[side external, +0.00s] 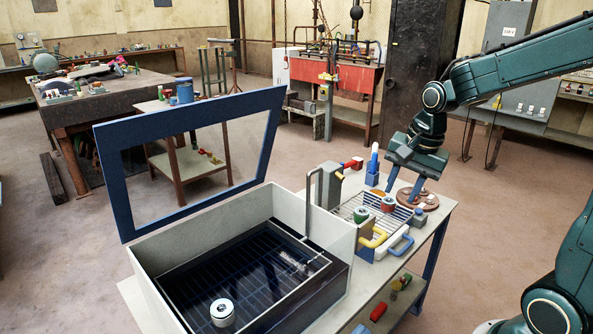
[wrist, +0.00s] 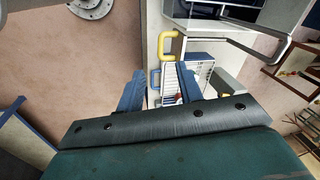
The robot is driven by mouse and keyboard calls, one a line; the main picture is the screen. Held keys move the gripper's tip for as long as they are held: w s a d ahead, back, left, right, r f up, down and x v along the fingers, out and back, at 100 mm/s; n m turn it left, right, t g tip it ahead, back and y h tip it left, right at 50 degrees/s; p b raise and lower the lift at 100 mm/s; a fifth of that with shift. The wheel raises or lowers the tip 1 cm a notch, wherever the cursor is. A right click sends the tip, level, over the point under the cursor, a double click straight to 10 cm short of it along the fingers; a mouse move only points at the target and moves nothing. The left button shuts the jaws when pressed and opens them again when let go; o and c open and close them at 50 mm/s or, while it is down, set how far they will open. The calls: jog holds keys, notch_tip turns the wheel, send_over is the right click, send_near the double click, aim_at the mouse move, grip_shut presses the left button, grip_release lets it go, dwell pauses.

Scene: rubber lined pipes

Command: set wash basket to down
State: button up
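The wash basket (side external: 245,262) is a dark wire grid inside an open light-grey basin (side external: 160,285) in the side view. A metal part (side external: 297,263) and a white-topped cylinder (side external: 222,312) show within the basin. I cannot tell how deep the basket sits. A thin grey hooked rod (side external: 309,205) stands at the basin's back right, near a grey upright block (side external: 329,186). My gripper (side external: 404,192) is right of the basin, pointing down above the bench's back right. In the wrist view its blue fingers (wrist: 158,88) are apart with nothing between them.
The basin's blue-framed clear lid (side external: 195,160) stands open. A wire rack (side external: 372,212) with small parts, a yellow handle (side external: 376,238) and a blue handle (side external: 401,244) lie between the basin and my gripper. A brown round plate (side external: 428,200) is close by the fingers.

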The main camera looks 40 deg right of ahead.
aim_at(381, 238)
jog(key=w+d+f+m, duration=0.1)
jog(key=d+f+m, duration=0.2)
jog(key=shift+w, duration=0.4)
jog(key=shift+f, duration=0.1)
jog(key=shift+s+a+x, duration=0.1)
jog(key=shift+s+x, duration=0.05)
jog(key=shift+x, duration=3.2)
jog(key=shift+s+a+x, duration=0.1)
jog(key=shift+x, duration=3.3)
grip_shut()
